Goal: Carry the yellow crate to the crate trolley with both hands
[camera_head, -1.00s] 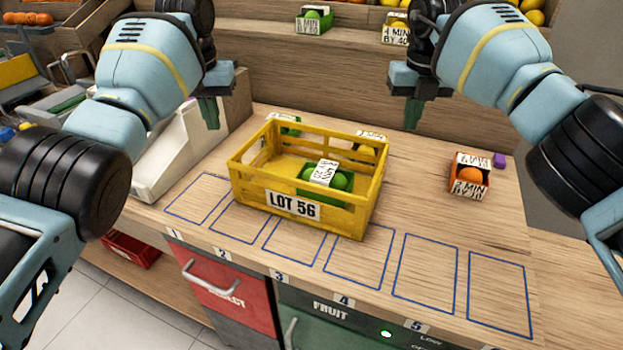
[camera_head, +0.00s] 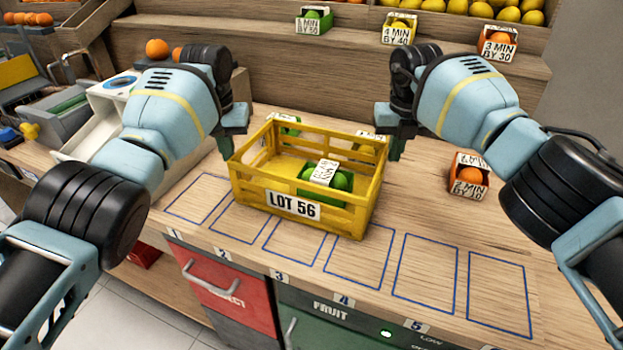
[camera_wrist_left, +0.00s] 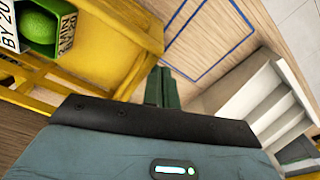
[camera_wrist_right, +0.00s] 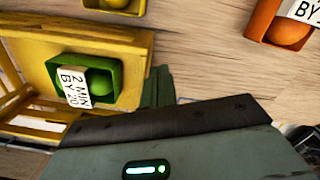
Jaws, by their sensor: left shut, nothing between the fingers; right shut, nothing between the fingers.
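The yellow crate (camera_head: 345,217), labelled LOT 56, stands upright on the wooden counter. Inside it is a small green box of green fruit (camera_head: 327,179) with a card. My left gripper (camera_head: 228,150) is shut and empty just outside the crate's left end; its fingers (camera_wrist_left: 161,88) show close to the yellow wall (camera_wrist_left: 120,40) in the left wrist view. My right gripper (camera_head: 393,148) is shut and empty just outside the crate's right end; its fingers (camera_wrist_right: 158,85) are beside the crate wall (camera_wrist_right: 140,50) in the right wrist view. I cannot tell whether either touches. No crate trolley is identifiable.
An orange box of fruit (camera_head: 469,177) sits right of the crate. Blue outlined slots (camera_head: 425,270) run along the counter's front, the right ones empty. A white machine (camera_head: 110,95) stands at left. Shelves with small fruit boxes (camera_head: 398,30) rise behind.

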